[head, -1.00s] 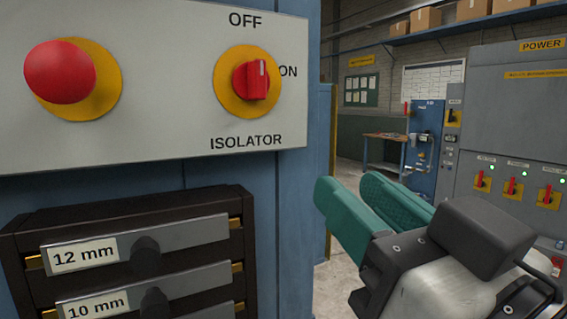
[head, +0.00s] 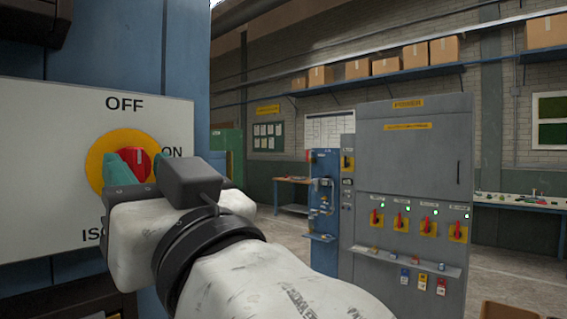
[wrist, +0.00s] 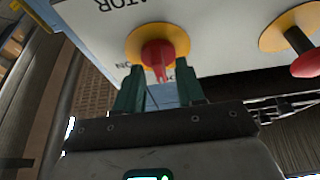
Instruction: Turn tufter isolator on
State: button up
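The isolator is a red rotary knob (head: 137,156) on a yellow round plate (head: 99,150), set in a white panel (head: 45,135) marked OFF above and ON at the right. Its pale mark points up towards OFF. My gripper (head: 135,168) is in front of the knob, its teal fingers apart and partly covering the yellow plate and lower lettering. In the wrist view, where the panel appears inverted, the fingers (wrist: 159,88) stand either side of the red knob (wrist: 158,55). Whether they touch it I cannot tell.
A red mushroom button (wrist: 307,63) on a yellow disc is beside the isolator in the wrist view. A grey power cabinet (head: 412,150) with several red-handled switches stands to the right. Boxes line a high shelf (head: 400,75). Open floor (head: 300,240) lies between.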

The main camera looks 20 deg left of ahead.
jog(key=shift+a, duration=0.15)
jog(key=shift+c, duration=0.2)
grip_shut()
